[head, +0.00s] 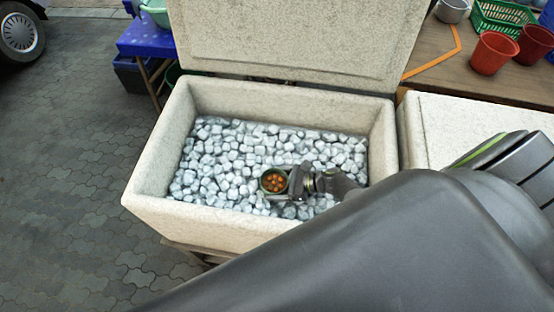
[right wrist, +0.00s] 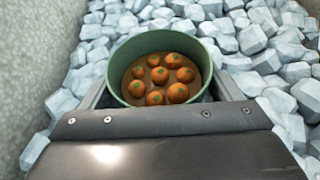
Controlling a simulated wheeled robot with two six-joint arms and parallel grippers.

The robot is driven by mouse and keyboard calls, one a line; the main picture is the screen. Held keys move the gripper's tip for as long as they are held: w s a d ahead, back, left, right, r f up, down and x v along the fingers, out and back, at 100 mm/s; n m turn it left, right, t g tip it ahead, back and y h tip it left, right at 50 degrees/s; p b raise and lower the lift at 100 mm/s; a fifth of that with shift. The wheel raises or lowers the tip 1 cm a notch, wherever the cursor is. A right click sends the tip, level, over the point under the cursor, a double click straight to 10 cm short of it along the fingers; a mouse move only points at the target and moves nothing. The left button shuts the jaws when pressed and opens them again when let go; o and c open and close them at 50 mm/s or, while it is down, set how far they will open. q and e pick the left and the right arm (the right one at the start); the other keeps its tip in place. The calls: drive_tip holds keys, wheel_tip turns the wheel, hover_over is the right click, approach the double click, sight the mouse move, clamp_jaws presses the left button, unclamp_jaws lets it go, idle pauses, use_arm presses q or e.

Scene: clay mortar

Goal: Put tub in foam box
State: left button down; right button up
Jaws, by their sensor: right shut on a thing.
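The tub (head: 274,181) is a small round green container with several orange balls with green marks inside. It is upright inside the open foam box (head: 150,165), over the ice cubes. My right gripper (head: 283,181) is shut on the tub from its right side in the head view. In the right wrist view the tub (right wrist: 158,72) sits between my gripper's fingers, with ice around it. I cannot tell whether its base touches the ice. My left gripper is not in view.
Ice cubes (head: 225,150) fill the foam box. Its lid (head: 300,40) stands open at the back. A closed foam box (head: 440,125) is at the right. Red pots (head: 493,53) and a green basket (head: 500,18) stand on a wooden table behind. Paved ground (head: 75,150) is free at left.

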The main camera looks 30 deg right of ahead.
drive_tip(key=shift+f, duration=0.2)
drive_tip(key=o, duration=1.1)
drive_tip(key=shift+o, duration=0.2)
drive_tip(key=shift+r, duration=0.25)
drive_tip(key=p+v, duration=0.2)
drive_tip(key=v, duration=0.4)
drive_tip(key=shift+d+r, duration=0.1)
drive_tip(key=shift+d, duration=0.05)
drive_tip(key=shift+s+d+r, duration=0.15)
drive_tip(key=shift+s+d, duration=0.2)
drive_tip(key=shift+d, duration=0.1)
